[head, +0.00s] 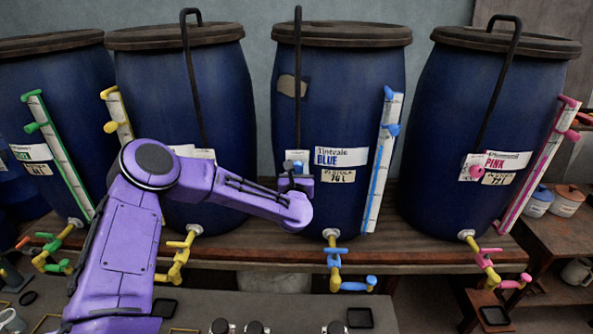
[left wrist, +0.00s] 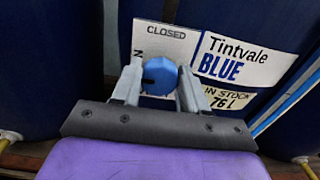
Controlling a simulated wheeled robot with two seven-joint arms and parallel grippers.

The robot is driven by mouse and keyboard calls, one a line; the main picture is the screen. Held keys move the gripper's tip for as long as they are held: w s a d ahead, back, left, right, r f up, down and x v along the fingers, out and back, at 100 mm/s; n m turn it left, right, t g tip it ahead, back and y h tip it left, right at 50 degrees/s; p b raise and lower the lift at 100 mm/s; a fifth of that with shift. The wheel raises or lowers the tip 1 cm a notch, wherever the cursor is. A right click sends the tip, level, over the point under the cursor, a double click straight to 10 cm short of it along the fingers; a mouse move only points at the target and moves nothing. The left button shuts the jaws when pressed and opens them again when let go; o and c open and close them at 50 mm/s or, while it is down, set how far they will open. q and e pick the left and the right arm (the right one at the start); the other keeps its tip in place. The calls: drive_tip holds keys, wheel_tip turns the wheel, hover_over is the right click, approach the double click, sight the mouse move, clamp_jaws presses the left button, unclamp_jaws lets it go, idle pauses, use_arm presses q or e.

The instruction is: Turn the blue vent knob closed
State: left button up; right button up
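The blue vent knob (left wrist: 159,74) is a faceted blue knob in front of a white card (left wrist: 150,43) marked CLOSED along its top, with more lettering at its left partly hidden. The card is on the Tintvale BLUE vat (head: 339,80). My left gripper (left wrist: 160,82) has one finger on each side of the knob, seemingly against it. In the head view my left gripper (head: 296,182) is at the vat's front, left of the BLUE label (head: 341,157), and mostly covers the knob. I cannot make out the knob's pointer. My right gripper is not in view.
A sight tube (head: 383,165) with blue fittings runs up the vat's right side. A blue tap (head: 336,262) sticks out below. The pink vat (head: 478,130) stands to the right, with other vats to the left. A black pipe (head: 298,80) rises above the gripper.

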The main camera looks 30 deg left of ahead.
use_arm(q)
drive_tip(key=shift+f+m+b, duration=0.2)
drive_tip(key=shift+m+b, duration=0.75)
drive_tip(key=shift+m, duration=0.15)
drive_tip(key=shift+m+b, duration=0.6)
drive_tip(key=shift+m, duration=0.2)
drive_tip(key=m+b, duration=0.2)
drive_tip(key=m, duration=0.2)
drive_tip(key=shift+d+m, duration=0.15)
drive_tip(key=shift+m, duration=0.15)
drive_tip(key=m+b, duration=0.1)
drive_tip(key=m, duration=0.3)
drive_tip(key=shift+m, duration=0.3)
drive_tip(key=m, duration=0.4)
drive_tip(key=shift+f+m, duration=0.1)
drive_tip(key=shift+m, duration=0.6)
drive_tip(key=o, duration=1.1)
drive_tip(key=shift+c, duration=0.2)
